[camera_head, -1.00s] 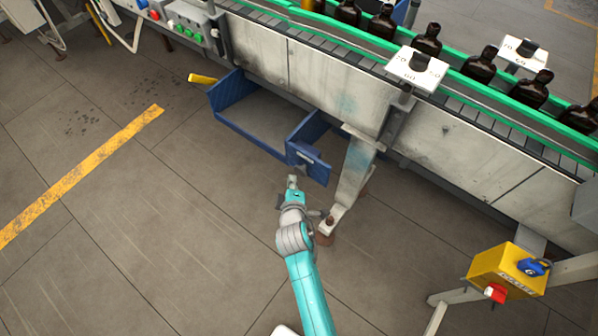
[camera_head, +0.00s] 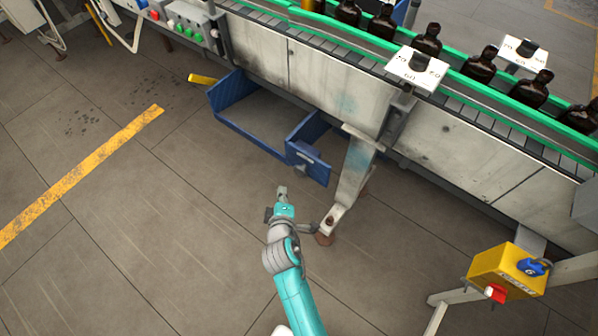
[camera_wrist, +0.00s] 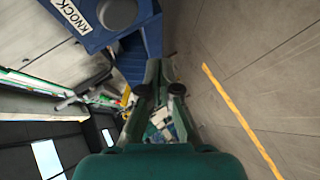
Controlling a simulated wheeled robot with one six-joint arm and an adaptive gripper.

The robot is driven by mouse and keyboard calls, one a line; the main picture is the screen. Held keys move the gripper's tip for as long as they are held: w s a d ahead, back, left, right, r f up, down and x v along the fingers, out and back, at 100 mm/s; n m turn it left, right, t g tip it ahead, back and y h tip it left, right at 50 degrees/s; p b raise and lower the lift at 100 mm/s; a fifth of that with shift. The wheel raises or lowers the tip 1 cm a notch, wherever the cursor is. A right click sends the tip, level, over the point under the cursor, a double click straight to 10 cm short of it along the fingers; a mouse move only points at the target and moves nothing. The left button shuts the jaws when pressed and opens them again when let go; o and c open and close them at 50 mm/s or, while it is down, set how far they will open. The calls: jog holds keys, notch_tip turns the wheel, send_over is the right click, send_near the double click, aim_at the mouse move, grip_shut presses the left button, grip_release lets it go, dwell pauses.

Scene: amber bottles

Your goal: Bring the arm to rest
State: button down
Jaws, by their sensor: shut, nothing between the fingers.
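My teal and grey arm (camera_head: 297,293) reaches up from the bottom of the head view. My gripper (camera_head: 282,190) is at its end, over the bare floor, in front of the blue bin and left of the conveyor's support leg. It is apart from both in the picture. The wrist view shows the gripper's fingers (camera_wrist: 163,77) close together, with nothing held between them.
A blue open-front bin (camera_head: 296,149) sits under the conveyor (camera_head: 330,85), which carries several amber bottles (camera_head: 428,40). A support leg (camera_head: 354,180) stands right of my gripper. A yellow button box (camera_head: 500,268) is at lower right. Floor on the left is clear.

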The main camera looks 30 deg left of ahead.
dwell(0.5)
jog(key=s+d+m+t+h, duration=0.1)
jog(key=s+d+m, duration=0.25)
jog(key=d, duration=0.65)
jog(key=s+d+m, duration=0.3)
jog(key=s+d, duration=0.1)
jog(key=d, duration=0.6)
jog(key=s+d+m+t+h, duration=0.1)
jog(key=s+d+m, duration=0.25)
jog(key=d, duration=0.65)
jog(key=s+d+r+m+t+h, duration=0.2)
jog(key=s+d+r+m+h, duration=0.3)
jog(key=s+d+r+m, duration=0.6)
jog(key=s+d+r, duration=0.3)
jog(key=s+r, duration=0.3)
jog(key=shift+s+d+r, duration=0.2)
jog(key=shift+d+r, duration=0.05)
jog(key=shift+r, duration=0.05)
